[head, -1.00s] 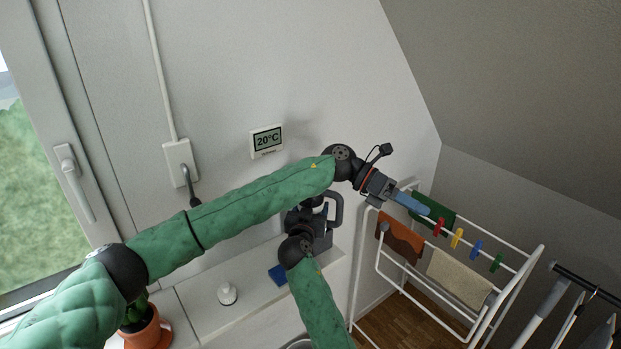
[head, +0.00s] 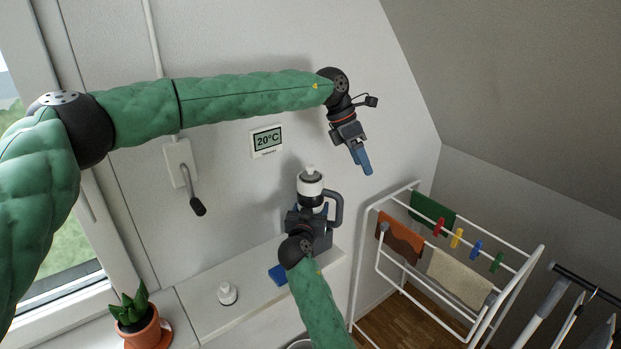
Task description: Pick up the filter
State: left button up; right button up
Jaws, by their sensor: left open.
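A white part with a dark band (head: 311,184) stands on top of an upright dark grey appliance with a handle (head: 336,206); it may be the filter, but I cannot tell for sure. My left gripper (head: 362,160) has blue fingers pointing down. It is up and to the right of the white part, apart from it and empty. My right gripper (head: 308,213) is at the front of the appliance. Its wrist hides most of its fingers and the lower appliance, so its grip is unclear.
A drying rack (head: 375,270) stands at right. A thermostat (head: 266,141) and a lever (head: 192,190) are on the wall.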

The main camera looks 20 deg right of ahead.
aim_at(311, 166)
pick_arm(q)
jog(key=w+a+r+t+y, duration=0.35)
jog(key=w+a+r, duration=0.4)
jog(key=a, duration=0.25)
jog(key=shift+y, duration=0.25)
jog(key=f, duration=0.7)
jog(key=shift+w+a, duration=0.15)
jog(key=shift+w, duration=0.05)
jog(key=shift+s+a+f, duration=0.1)
jog(key=shift+s+f, duration=0.05)
jog(key=shift+f, duration=1.15)
jog(key=shift+s+f, duration=0.1)
jog(key=shift+f, duration=1.15)
jog(key=c, duration=1.1)
